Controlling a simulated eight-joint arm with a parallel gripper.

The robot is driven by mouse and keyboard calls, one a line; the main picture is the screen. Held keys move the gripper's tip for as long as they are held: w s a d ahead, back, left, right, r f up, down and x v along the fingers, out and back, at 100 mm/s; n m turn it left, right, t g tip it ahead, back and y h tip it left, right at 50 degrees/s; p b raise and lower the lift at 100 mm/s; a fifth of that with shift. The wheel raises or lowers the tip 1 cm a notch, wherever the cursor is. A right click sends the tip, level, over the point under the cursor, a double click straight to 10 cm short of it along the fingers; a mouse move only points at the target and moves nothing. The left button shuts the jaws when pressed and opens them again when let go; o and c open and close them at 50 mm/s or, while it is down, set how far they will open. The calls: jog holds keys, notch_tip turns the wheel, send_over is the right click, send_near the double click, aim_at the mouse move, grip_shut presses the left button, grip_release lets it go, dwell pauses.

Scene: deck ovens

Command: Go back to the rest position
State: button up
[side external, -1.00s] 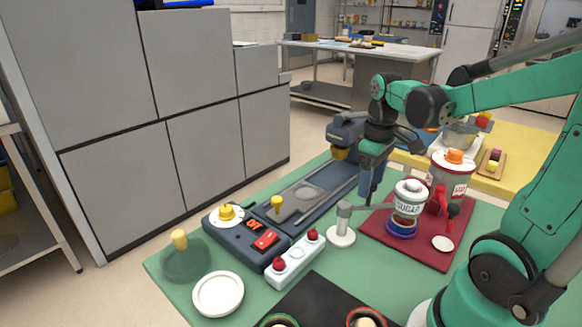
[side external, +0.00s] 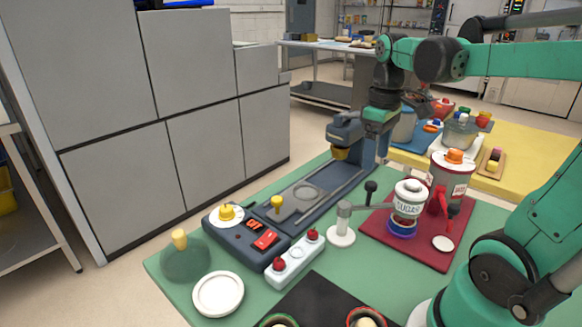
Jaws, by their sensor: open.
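My gripper (side external: 378,148) hangs from the green arm behind the sugar dispenser, above the back of the green table. Its dark fingers point down past the right side of the dark blue machine's head, and they look empty. Part of the fingers is hard to make out against the machine. The white sugar dispenser (side external: 408,197) stands over a blue ring on the dark red mat. A black-knobbed lever (side external: 371,187) shows to its left, clear of my gripper.
The dark blue machine (side external: 318,180) with a yellow knob and red switch runs along the table's left. A white plate (side external: 218,293) lies in front. A red-and-white canister (side external: 449,172) stands on the dark red mat (side external: 384,240). A yellow table (side external: 522,150) with pots is behind.

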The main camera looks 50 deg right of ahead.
jog(key=w+a+f+t, duration=0.1)
jog(key=a+t, duration=0.2)
jog(key=a, duration=0.4)
jog(key=w+a+f+t, duration=0.2)
jog(key=a+t, duration=0.2)
jog(key=a, duration=0.3)
jog(key=shift+w+f, duration=0.2)
jog(key=shift+w, duration=0.1)
